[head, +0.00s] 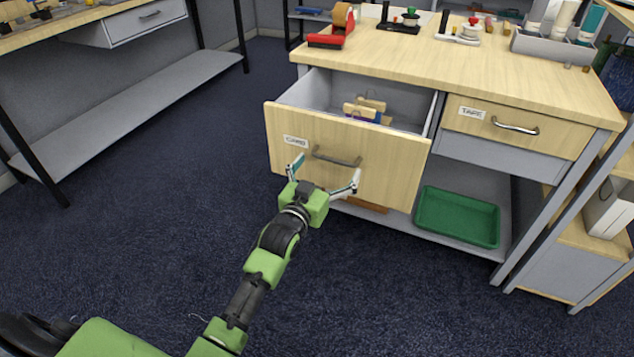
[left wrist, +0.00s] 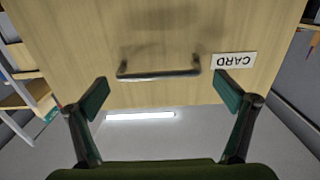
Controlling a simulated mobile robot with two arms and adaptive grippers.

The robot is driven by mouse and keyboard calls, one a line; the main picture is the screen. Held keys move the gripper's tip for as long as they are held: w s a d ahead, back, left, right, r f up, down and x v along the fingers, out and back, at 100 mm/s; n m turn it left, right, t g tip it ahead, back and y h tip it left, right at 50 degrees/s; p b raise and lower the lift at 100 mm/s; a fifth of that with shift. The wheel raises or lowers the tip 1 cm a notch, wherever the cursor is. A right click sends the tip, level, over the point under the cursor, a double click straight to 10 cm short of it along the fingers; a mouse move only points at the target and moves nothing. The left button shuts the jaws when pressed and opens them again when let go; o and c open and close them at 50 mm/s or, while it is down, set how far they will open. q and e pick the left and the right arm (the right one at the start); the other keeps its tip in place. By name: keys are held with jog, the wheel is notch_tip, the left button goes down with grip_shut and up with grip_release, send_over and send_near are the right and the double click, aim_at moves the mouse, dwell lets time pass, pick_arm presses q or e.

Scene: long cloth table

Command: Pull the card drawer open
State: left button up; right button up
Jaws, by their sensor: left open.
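The card drawer (head: 290,120), with a pale wood front and a CARD label, stands pulled out from the workbench in the head view. Its grey inside shows, with small wood and blue items (head: 368,109) in it. Its metal bar handle (head: 337,158) is on the front and also shows in the left wrist view (left wrist: 158,72). My left gripper (head: 325,173) is open in front of the drawer. In the left wrist view its fingers (left wrist: 164,98) are spread wide, on either side of the handle and apart from it. My right gripper is not in view.
The closed TAPE drawer (head: 560,135) is to the right. A green tray (head: 457,218) sits on the shelf below. A red tape dispenser (head: 333,28) and other items stand on the benchtop (head: 450,65). Another bench (head: 110,105) is at left. Dark carpet (head: 150,200) between is clear.

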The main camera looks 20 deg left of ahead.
pick_arm(q)
jog(key=s, duration=0.9)
jog(key=shift+a, duration=0.25)
